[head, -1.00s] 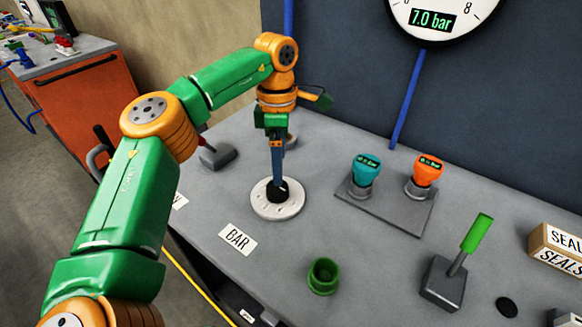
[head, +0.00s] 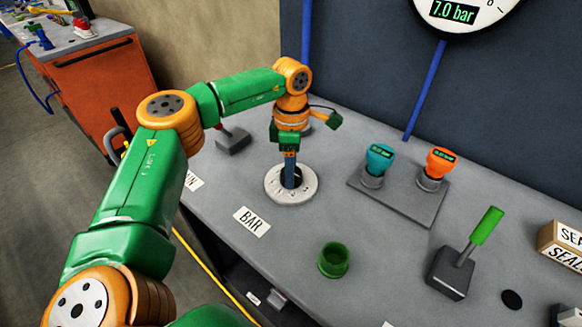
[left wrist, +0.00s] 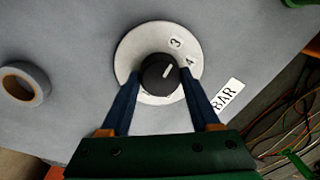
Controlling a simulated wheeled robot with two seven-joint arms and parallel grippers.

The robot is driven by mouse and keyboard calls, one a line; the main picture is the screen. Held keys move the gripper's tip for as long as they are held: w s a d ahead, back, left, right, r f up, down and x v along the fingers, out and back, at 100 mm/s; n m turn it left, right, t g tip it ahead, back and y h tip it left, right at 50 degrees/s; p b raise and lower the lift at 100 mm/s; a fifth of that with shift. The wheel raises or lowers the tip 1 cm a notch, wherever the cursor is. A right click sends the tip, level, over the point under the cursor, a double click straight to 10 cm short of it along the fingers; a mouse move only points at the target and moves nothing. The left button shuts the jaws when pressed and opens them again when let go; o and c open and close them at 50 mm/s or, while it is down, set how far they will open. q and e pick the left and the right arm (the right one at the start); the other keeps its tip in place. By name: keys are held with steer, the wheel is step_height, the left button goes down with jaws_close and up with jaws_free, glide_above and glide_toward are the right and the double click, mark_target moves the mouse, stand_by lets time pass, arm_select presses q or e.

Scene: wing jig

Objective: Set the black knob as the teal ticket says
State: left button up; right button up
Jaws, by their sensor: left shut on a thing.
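The black knob (left wrist: 157,74) sits at the centre of a white dial plate (left wrist: 128,55) on the grey bench. My left gripper (left wrist: 158,76) is shut on the knob, one blue finger on each side. In the left wrist view the knob's white mark points between the numerals 3 and 4. Other numerals are partly hidden. In the head view my left gripper (head: 290,176) reaches straight down onto the dial plate (head: 274,188). A teal-headed piece (head: 379,158) with a small dark display stands on a grey plate; its text is too small to read.
A BAR label (head: 252,221) lies in front of the dial. An orange-headed piece (head: 440,163) stands beside the teal one. A green cup (head: 333,260) and a green-handled lever (head: 486,226) stand nearer. The wall gauge (head: 462,12) reads 7.0 bar. A grey ring (left wrist: 25,84) lies near.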

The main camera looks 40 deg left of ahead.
arm_select(q)
steer(key=n+p, duration=0.1)
steer(key=n, duration=0.2)
steer(key=shift+n, duration=0.4)
steer(key=n+p, duration=0.1)
steer(key=n, duration=0.4)
steer(key=shift+s+n, duration=0.1)
steer(key=shift+n, duration=0.2)
steer(key=n+p, duration=0.1)
steer(key=n, duration=0.3)
steer(key=shift+t, duration=0.4)
steer(key=shift+n+p, duration=0.4)
steer(key=shift+n, duration=1.8)
steer(key=o, duration=1.4)
steer(key=shift+c, duration=0.2)
